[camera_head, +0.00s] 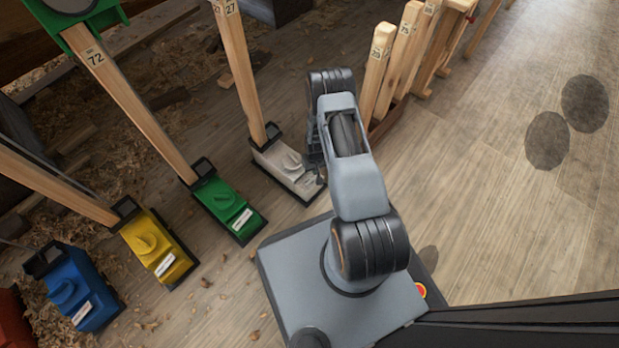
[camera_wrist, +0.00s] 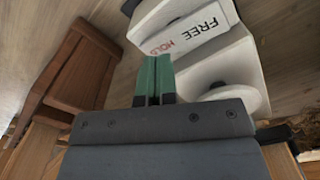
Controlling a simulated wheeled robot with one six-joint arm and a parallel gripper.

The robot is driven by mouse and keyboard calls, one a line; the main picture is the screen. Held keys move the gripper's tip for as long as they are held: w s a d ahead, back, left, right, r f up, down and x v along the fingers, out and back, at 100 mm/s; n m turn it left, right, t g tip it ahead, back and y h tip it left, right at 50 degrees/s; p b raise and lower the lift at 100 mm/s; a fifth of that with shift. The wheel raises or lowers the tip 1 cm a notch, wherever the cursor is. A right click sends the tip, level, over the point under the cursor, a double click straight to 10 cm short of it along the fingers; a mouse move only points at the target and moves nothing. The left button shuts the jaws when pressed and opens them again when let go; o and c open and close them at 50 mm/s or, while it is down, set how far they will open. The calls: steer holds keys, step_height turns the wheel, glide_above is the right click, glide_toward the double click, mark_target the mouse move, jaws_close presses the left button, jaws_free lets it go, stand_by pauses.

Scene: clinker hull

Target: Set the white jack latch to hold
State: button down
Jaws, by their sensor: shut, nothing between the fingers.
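The white jack (camera_head: 287,170) stands on the floor at the foot of a wooden prop, left of my arm in the head view. A raised white knob (camera_head: 291,161) sits on its top. In the wrist view the white jack's label (camera_wrist: 190,38) reads FREE in black and HOLD in red. A rounded white part (camera_wrist: 220,85) of the jack shows below the label. My gripper (camera_wrist: 154,80) has green fingertips, shut together and empty, just left of the rounded part and below the label. I cannot tell whether they touch the jack, nor which way the latch is set.
A green jack (camera_head: 230,208), a yellow jack (camera_head: 157,250) and a blue jack (camera_head: 80,290) stand in a row to the left. Numbered wooden props (camera_head: 378,60) stand behind my arm. A brown wooden rack (camera_wrist: 75,70) is left of my gripper. Floor at right is clear.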

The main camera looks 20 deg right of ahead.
steer(key=shift+r+p, duration=1.6)
steer(key=shift+r, duration=1)
steer(key=a+r+t+p, duration=0.15)
steer(key=r+p, duration=0.85)
steer(key=r, duration=1.4)
steer(key=a+r+p, duration=0.3)
steer(key=r+p, duration=0.6)
steer(key=r, duration=1.4)
steer(key=s+a+r+p, duration=0.1)
steer(key=s+r+p, duration=0.4)
steer(key=r, duration=0.6)
steer(key=s+a+r+t+p, duration=0.1)
steer(key=s+r+p, duration=0.4)
steer(key=r, duration=0.7)
steer(key=s+a+r+n+t+p, duration=0.1)
steer(key=s+a+r+p, duration=0.2)
steer(key=s+r+p, duration=0.3)
step_height(320, 180, up, 6)
steer(key=shift+f+p, duration=0.15)
steer(key=shift+p, duration=1.05)
steer(key=shift+s+a+f, duration=0.1)
